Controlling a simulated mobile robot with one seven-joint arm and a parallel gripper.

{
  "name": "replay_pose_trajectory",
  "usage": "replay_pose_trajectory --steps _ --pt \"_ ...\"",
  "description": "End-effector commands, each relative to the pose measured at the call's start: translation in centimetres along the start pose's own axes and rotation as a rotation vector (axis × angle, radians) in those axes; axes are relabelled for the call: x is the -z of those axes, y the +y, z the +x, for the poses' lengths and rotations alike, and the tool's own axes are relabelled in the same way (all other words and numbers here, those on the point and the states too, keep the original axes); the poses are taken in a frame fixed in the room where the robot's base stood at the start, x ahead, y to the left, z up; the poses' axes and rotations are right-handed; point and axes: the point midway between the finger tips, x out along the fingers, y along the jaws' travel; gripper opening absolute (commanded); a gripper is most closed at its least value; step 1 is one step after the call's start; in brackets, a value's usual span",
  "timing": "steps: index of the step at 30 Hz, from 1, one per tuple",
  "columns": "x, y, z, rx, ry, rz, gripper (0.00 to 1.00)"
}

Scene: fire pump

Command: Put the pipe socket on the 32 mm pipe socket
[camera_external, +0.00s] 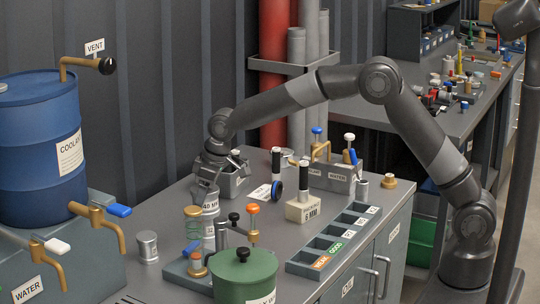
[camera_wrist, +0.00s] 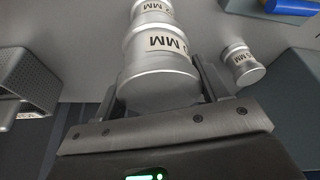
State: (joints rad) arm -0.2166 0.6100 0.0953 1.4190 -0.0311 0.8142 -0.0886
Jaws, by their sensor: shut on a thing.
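My gripper (camera_external: 211,180) is at the left of the bench, pointing down, shut on a silver pipe socket (camera_external: 210,202) whose label looks like 40 MM. In the wrist view the held socket (camera_wrist: 160,72) sits between the two fingers of my gripper (camera_wrist: 160,92); its label is partly cut off. Directly below it in the external view is another grey cylindrical socket (camera_external: 208,229), roughly in line. It also shows beyond the held one in the wrist view (camera_wrist: 152,12), its label ending in 2 MM. Whether the two touch or are seated, I cannot tell.
A loose metal socket (camera_external: 147,246) stands on the bench to the left. A grey perforated box (camera_external: 234,180) is behind. A compartment tray (camera_external: 333,240) lies to the right.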

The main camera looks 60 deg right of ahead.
Motion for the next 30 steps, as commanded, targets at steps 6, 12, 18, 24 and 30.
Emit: replay_pose_trajectory --steps 6,12,18,24,30 --pt "-0.1 0.0 0.1 0.0 -0.001 0.0 0.81" --pt "-0.1 0.0 0.1 0.0 -0.001 0.0 0.89" --pt "0.1 0.0 -0.2 0.0 0.0 0.0 0.89" --pt "0.1 0.0 -3.3 0.0 0.002 0.0 0.89" --pt "0.1 0.0 -7.7 0.0 0.002 0.0 0.89"
